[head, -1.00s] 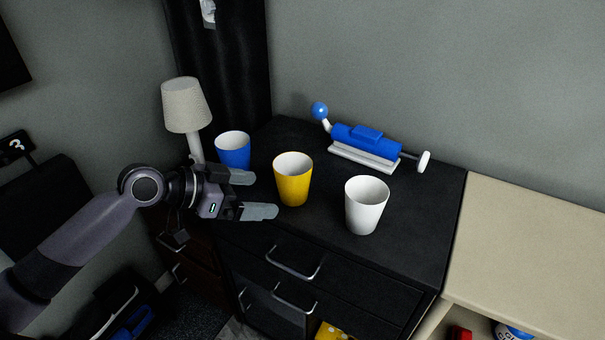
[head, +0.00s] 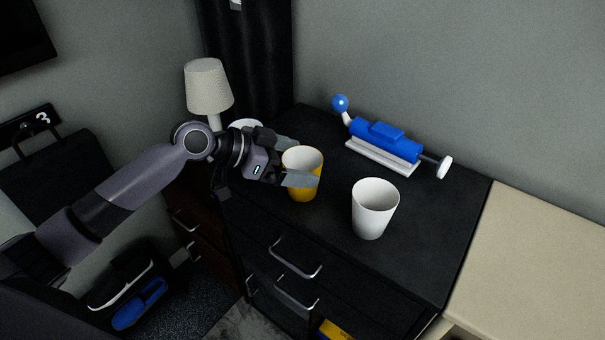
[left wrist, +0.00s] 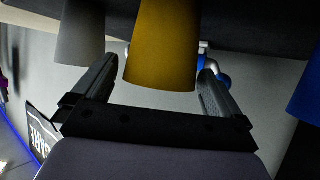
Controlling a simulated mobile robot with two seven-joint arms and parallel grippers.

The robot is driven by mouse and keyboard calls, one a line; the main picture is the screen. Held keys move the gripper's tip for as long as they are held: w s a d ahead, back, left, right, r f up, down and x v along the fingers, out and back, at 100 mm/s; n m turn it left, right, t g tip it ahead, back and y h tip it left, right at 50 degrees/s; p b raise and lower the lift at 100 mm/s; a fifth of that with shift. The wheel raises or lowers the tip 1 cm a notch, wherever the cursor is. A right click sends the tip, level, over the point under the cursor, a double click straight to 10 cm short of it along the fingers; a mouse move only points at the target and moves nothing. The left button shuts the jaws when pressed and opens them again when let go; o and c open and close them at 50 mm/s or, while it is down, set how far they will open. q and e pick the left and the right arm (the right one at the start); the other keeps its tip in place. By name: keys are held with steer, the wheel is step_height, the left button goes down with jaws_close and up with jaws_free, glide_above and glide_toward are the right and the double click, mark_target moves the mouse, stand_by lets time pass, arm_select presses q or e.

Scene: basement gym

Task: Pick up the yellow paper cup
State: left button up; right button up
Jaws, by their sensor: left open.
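The yellow paper cup (head: 305,163) stands upright on the black cabinet top (head: 420,225) in the head view. My left gripper (head: 293,162) is open, with its two fingers on either side of the cup. In the left wrist view the yellow cup (left wrist: 163,45) shows between the fingers of the left gripper (left wrist: 160,85). I cannot tell whether either finger touches it. A white cup (head: 373,210) stands to the right of the yellow one. The blue cup is mostly hidden behind my gripper in the head view; it shows at the right in the left wrist view (left wrist: 306,90).
A blue and white device (head: 383,145) with a ball-tipped crank lies at the back of the cabinet. A lamp (head: 209,90) stands at the back left. A pale wooden surface (head: 535,260) adjoins at the right. The cabinet's front right is clear.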

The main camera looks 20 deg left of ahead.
arm_select(q)
steer(key=shift+x, duration=1)
steer(key=c, duration=1)
steer(key=shift+r, duration=0.2)
